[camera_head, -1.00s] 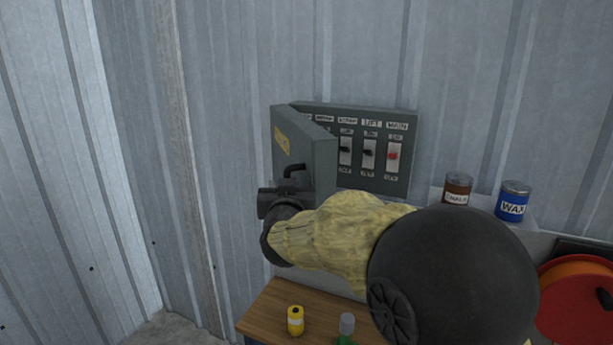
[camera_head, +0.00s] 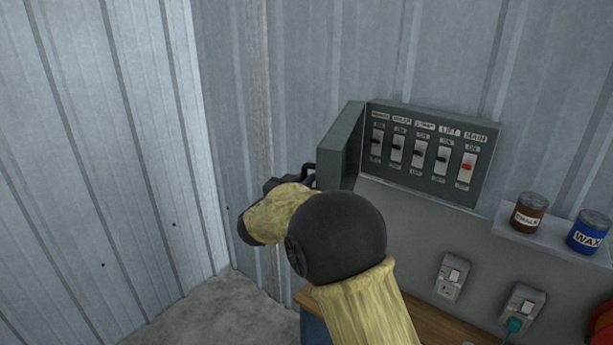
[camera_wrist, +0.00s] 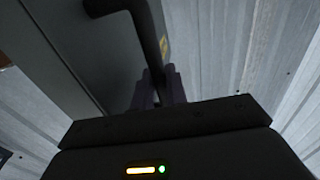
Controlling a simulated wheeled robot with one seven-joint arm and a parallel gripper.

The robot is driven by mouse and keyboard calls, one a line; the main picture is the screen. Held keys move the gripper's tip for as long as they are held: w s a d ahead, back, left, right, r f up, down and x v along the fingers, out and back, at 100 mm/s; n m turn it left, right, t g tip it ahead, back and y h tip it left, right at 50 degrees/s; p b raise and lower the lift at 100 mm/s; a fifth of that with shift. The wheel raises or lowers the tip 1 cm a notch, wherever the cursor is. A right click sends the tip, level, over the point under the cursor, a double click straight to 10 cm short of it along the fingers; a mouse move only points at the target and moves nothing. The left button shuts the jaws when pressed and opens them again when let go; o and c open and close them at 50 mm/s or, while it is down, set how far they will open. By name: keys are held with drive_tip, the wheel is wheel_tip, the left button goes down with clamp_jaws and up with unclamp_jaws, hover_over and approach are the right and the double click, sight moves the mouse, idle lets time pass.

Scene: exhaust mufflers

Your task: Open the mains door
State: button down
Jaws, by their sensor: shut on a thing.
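The mains door (camera_head: 342,146) is a grey-green metal panel hinged at the left side of the switch box (camera_head: 425,150). It stands swung wide out, and the box face with several labelled switches, one of them red, is fully exposed. The black door handle (camera_head: 308,172) sits on the door's outer side; in the wrist view the handle (camera_wrist: 150,40) runs down between my fingers. My gripper (camera_head: 298,181) is shut on the handle, left of the door. My arm hides part of the gripper in the head view. The purplish fingertips (camera_wrist: 160,88) show in the wrist view.
A shelf at the right holds a brown tin (camera_head: 528,212) and a blue wax tin (camera_head: 588,232). Two wall sockets (camera_head: 452,277) sit below the box, above a wooden bench top (camera_head: 440,330). Corrugated walls meet in a corner at the left, with bare floor below.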

drive_tip(key=shift+r, duration=0.1)
idle(0.3)
drive_tip(key=c, duration=1.8)
unclamp_jaws()
drive_tip(key=shift+w, duration=0.1)
drive_tip(key=shift+o, duration=0.2)
drive_tip(key=b+v, duration=0.7)
drive_tip(key=v, duration=1)
drive_tip(key=shift+a, duration=0.15)
